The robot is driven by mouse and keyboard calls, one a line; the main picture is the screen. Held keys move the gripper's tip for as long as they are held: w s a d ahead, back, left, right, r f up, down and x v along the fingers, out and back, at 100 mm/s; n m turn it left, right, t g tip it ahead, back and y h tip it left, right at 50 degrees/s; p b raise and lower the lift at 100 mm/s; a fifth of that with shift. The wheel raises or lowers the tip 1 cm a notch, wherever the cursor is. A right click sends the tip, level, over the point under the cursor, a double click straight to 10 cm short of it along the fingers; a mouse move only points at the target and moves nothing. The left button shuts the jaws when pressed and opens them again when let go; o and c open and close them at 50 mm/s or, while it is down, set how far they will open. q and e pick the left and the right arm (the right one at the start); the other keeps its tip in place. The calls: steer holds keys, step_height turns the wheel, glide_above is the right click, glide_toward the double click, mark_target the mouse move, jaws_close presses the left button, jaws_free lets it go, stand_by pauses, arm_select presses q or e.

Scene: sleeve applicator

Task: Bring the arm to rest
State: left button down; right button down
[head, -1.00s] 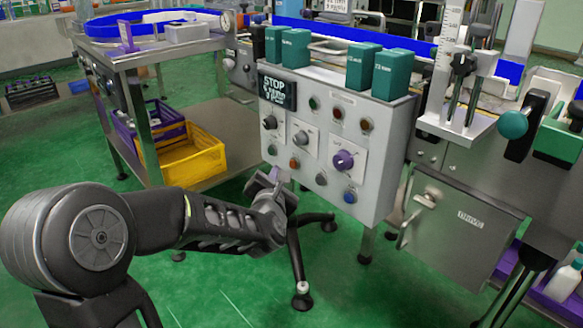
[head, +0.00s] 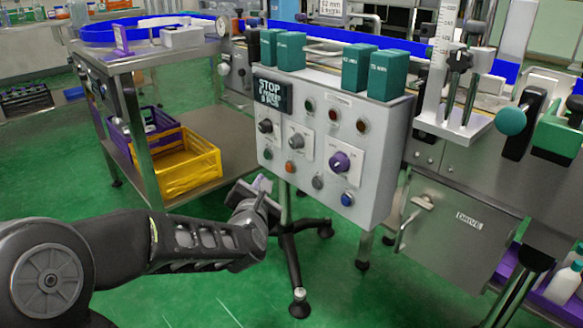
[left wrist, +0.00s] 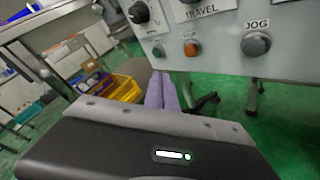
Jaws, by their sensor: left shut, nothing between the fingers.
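My left arm comes in from the lower left in the head view. Its gripper (head: 262,184) is below and left of the control panel (head: 335,185), apart from it. In the left wrist view the two pale purple fingers (left wrist: 162,92) lie side by side, shut with nothing between them. Above them in that view are the panel's lower edge, an orange button (left wrist: 191,49) and a grey JOG button (left wrist: 256,44). My right gripper is in neither view.
A steel table (head: 185,55) with a yellow crate (head: 190,178) and a purple crate (head: 150,122) on its lower shelf stands at the left. Black stand feet (head: 299,305) are under the panel. The drive cabinet (head: 452,215) is at the right. Green floor is open in front.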

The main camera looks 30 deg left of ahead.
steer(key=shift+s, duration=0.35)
